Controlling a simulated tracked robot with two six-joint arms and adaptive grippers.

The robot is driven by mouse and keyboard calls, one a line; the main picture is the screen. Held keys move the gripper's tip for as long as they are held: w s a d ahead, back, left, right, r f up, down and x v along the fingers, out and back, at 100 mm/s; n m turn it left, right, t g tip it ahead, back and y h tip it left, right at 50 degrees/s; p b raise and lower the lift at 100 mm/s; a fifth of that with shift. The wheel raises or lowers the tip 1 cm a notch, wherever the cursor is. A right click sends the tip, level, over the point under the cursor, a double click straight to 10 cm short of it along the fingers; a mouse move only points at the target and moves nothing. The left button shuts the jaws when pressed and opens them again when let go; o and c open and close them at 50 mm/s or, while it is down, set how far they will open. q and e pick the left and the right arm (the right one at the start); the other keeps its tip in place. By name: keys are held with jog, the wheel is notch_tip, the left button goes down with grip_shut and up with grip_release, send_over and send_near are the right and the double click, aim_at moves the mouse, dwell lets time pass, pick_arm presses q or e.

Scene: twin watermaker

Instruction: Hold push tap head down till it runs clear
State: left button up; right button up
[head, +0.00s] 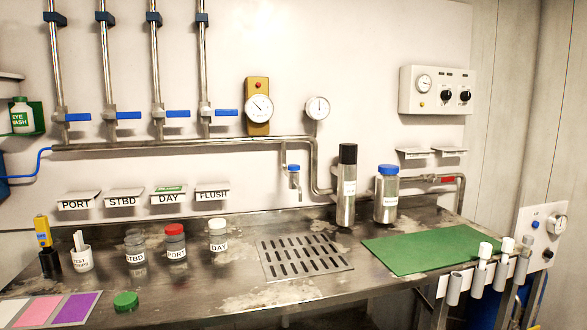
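A small tap with a blue head (294,168) hangs on a thin pipe below the long steel manifold pipe (180,146). It is in the middle of the head view, above the far side of the slotted drain grate (305,257) in the steel counter. No stream of water can be made out below it at this size. Neither of my grippers is in view, and nothing is touching the tap.
Several jars, including one with a red lid (175,243), stand left of the grate. A black-capped cylinder (346,187) and a blue-capped cylinder (387,193) stand right of the tap. A green mat (420,250) lies at right. Blue-handled valves (178,114) line the wall.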

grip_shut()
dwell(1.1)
